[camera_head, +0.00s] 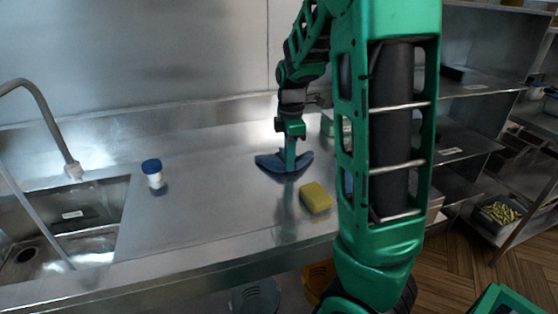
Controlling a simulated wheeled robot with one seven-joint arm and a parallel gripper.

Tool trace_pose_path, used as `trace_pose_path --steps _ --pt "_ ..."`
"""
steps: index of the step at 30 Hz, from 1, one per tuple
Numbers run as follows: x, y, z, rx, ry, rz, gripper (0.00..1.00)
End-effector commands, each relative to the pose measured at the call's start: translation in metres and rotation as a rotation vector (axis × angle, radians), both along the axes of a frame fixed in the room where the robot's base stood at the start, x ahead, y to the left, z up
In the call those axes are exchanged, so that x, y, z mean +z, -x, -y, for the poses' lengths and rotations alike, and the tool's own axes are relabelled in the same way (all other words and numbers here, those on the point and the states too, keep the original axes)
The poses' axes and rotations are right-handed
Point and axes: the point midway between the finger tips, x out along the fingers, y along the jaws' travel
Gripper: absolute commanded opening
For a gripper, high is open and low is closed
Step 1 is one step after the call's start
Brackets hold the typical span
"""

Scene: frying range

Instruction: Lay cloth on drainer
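A dark blue cloth (270,164) is on or just above the steel counter, in the middle of the head view. My gripper (290,166) points down at the middle of the cloth, and cloth shows on both sides of its fingers. The fingers appear to touch the cloth, but they overlap in this view, so I cannot tell whether they are shut on it. No separate drainer rack stands out. The bare steel counter (215,200) runs from the sink (75,208) to the cloth.
A yellow sponge (316,197) lies just in front of the cloth, to the right. A white jar with a blue lid (153,172) stands near the sink. A tap (45,115) arches over the basin. Steel shelves (465,140) stand at right. The counter between jar and cloth is clear.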

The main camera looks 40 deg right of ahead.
Motion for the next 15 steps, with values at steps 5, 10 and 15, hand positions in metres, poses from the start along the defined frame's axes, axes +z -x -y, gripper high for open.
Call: trace_pose_path --steps 5,10,15 --pt "-0.0029 0.0036 -0.0013 0.000 0.000 0.001 0.00" --pt "-0.0029 0.0035 -0.0013 0.001 0.000 0.001 0.00" --pt "-0.0028 0.0034 -0.0013 0.001 0.000 0.001 0.35"
